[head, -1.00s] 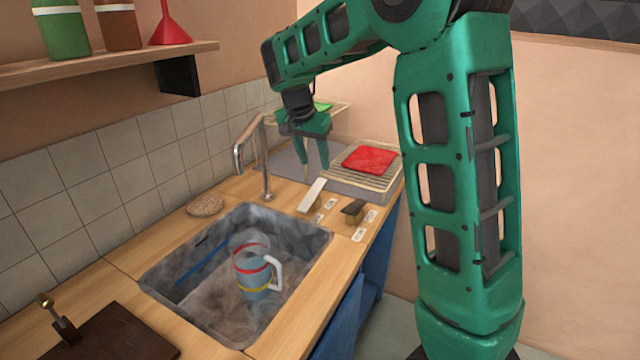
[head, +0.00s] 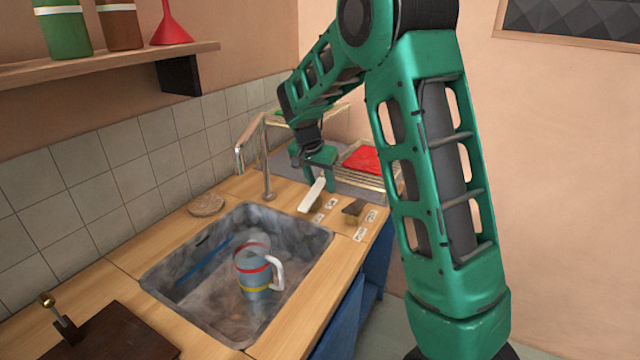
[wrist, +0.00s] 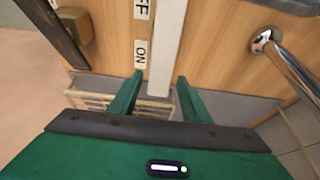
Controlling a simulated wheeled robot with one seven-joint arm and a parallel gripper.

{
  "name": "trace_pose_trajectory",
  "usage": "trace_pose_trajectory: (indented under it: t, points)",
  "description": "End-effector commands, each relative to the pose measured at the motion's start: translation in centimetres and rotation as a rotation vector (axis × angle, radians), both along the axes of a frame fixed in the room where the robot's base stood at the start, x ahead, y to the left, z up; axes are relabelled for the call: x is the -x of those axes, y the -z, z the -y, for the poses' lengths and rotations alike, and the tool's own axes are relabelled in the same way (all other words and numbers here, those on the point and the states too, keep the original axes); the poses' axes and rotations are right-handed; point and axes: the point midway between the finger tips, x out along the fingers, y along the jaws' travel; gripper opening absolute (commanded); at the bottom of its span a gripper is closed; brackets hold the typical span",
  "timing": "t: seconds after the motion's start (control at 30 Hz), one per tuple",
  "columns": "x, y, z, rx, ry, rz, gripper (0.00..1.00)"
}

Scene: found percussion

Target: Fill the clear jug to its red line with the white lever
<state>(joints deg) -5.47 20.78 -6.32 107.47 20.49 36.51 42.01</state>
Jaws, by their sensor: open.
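The clear jug (head: 254,287) stands upright in the sink, with a red line, a yellow line and a white handle. Its lower part looks bluish grey; I cannot tell the exact water level. The white lever (head: 312,195) slants up from the counter beside the tap (head: 267,170). My gripper (head: 322,180) is open at the lever's raised end. In the wrist view the white lever (wrist: 168,45) runs between my two spread fingers (wrist: 160,78), with ON and OFF labels on its left. I see no clear stream under the spout.
A dark lever (head: 353,207) stands right of the white one, with its own labels. A rack with a red cloth (head: 362,158) is behind. The stone sink (head: 165,287) holds a blue stick (head: 205,262). A round sponge-like disc (head: 206,204) lies by the tiles.

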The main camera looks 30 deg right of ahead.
Motion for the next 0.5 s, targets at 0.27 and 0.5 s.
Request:
trace_pose_trajectory:
  t: [0.27,0.5]
  points:
    - [-0.01,-0.01,-0.01,0.0,0.0,0.0,0.25]
    - [-0.11,-0.04,-0.08,-0.002,-0.002,0.001,0.02]
